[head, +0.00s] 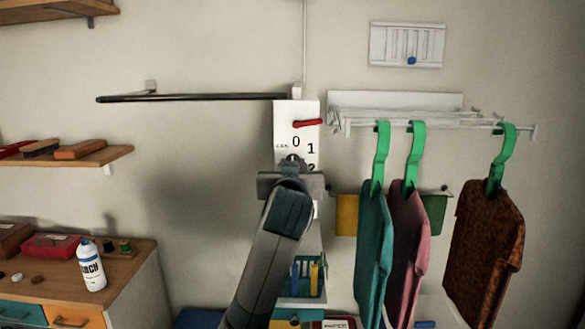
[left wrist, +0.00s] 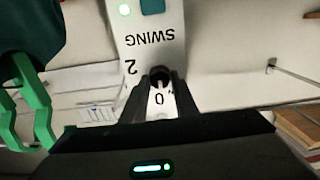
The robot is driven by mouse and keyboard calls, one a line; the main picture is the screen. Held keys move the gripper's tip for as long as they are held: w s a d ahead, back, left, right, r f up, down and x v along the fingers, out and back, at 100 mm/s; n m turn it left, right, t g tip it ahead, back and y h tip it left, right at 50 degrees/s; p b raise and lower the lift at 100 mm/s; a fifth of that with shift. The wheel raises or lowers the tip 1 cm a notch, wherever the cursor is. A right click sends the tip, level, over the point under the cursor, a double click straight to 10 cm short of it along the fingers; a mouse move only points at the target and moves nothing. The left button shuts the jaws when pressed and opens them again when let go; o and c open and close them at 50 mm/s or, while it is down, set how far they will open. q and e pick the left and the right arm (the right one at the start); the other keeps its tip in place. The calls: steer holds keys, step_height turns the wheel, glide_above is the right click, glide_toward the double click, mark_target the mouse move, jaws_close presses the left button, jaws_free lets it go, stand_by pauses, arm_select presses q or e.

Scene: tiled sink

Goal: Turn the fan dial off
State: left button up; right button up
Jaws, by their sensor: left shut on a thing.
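The fan control panel (head: 283,120) is a white plate on the wall with the marks 0, 1 and part of a 2 showing. The panel (left wrist: 160,50) looks upside down in the left wrist view, with the word SWING and a 2. My left gripper (head: 292,162) is at the panel just below the 0. In the left wrist view its two dark fingers (left wrist: 160,85) are closed around the dark fan dial (left wrist: 160,73). The dial is mostly hidden by my gripper in the head view, and its pointing direction is unclear.
A red lever (head: 307,122) sits on the panel above the 1. A dark rod (head: 190,97) runs left from the panel top. At right, a white rack (head: 420,118) carries green hangers with teal, pink and brown garments (head: 486,235). A cabinet (head: 130,260) stands lower left.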

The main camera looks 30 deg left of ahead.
steer(key=shift+a, duration=0.1)
arm_select(q)
steer(key=o, duration=1.1)
steer(key=shift+b+v, duration=6.4)
steer(key=shift+v, duration=2.2)
arm_select(e)
steer(key=w+a+t, duration=0.2)
steer(key=w+a, duration=0.1)
steer(key=w, duration=0.7)
steer(key=w+a+t+y, duration=0.1)
steer(key=w+a+t, duration=0.1)
steer(key=w, duration=0.9)
steer(key=shift+w+a+f+t, duration=0.15)
steer(key=shift+a+f+t, duration=0.25)
steer(key=shift+a, duration=0.35)
arm_select(q)
steer(key=shift+s+a, duration=0.1)
